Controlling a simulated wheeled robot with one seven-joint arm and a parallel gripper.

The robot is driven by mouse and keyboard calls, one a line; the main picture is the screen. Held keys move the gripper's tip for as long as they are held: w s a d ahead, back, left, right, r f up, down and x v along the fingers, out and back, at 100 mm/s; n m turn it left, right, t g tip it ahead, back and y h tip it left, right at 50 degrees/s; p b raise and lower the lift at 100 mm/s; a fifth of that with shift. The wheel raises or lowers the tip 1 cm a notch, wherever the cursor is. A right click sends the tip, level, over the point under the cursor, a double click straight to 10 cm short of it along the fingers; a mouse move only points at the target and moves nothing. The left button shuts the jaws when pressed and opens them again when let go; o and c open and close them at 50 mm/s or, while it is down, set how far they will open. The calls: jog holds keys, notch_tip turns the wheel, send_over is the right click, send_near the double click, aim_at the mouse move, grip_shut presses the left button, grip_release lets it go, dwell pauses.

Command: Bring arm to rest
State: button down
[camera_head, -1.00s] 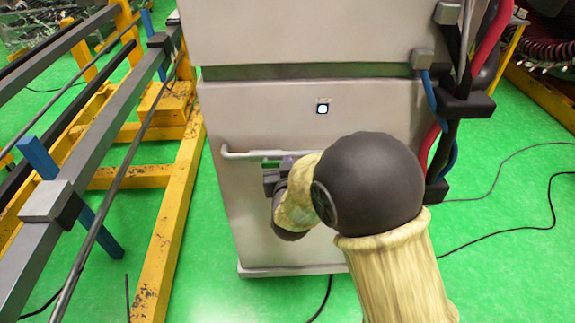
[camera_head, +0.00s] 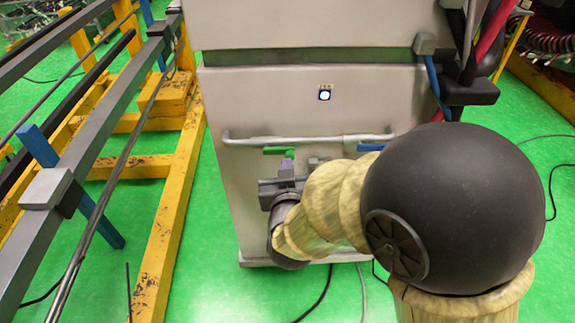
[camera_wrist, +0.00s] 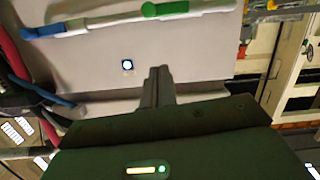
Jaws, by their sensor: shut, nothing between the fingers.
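My gripper (camera_head: 288,163) is in front of the pale grey cabinet (camera_head: 222,180), just below its horizontal handle bar in the head view. In the wrist view my gripper's two fingers (camera_wrist: 158,74) lie together with nothing between them. They point toward the cabinet face (camera_wrist: 85,70), and the bar (camera_wrist: 108,20) with green and blue parts runs near the top edge. My forearm and large dark elbow joint (camera_head: 460,200) cover the right part of the cabinet in the head view. I cannot tell the exact gap between fingertips and cabinet.
A yellow and grey frame (camera_head: 165,235) stands on the left. Black, red and blue cables (camera_head: 489,40) hang along the cabinet's right side. Loose cables lie on the green floor (camera_head: 215,290). A small lit square (camera_head: 325,92) sits on the cabinet face.

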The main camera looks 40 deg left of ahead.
jog(key=shift+w, duration=0.1)
jog(key=w+d+f+m+g+h+p, duration=0.1)
jog(key=w+d+f+m+g+h, duration=0.3)
jog(key=d, duration=0.6)
jog(key=w+d+r+h+p, duration=0.1)
jog(key=w+d, duration=0.4)
jog(key=d, duration=0.5)
jog(key=s+d+m+g+h, duration=0.2)
jog(key=s+d+g, duration=0.1)
jog(key=d, duration=0.9)
jog(key=s+d+f+m+g+h+p, duration=0.1)
jog(key=s+d+m+g+h, duration=0.1)
jog(key=s+d, duration=0.4)
jog(key=d+g, duration=0.1)
jog(key=d, duration=0.4)
jog(key=shift+s+d+f+m+h, duration=0.3)
jog(key=shift+d, duration=0.1)
jog(key=shift+w+a, duration=0.1)
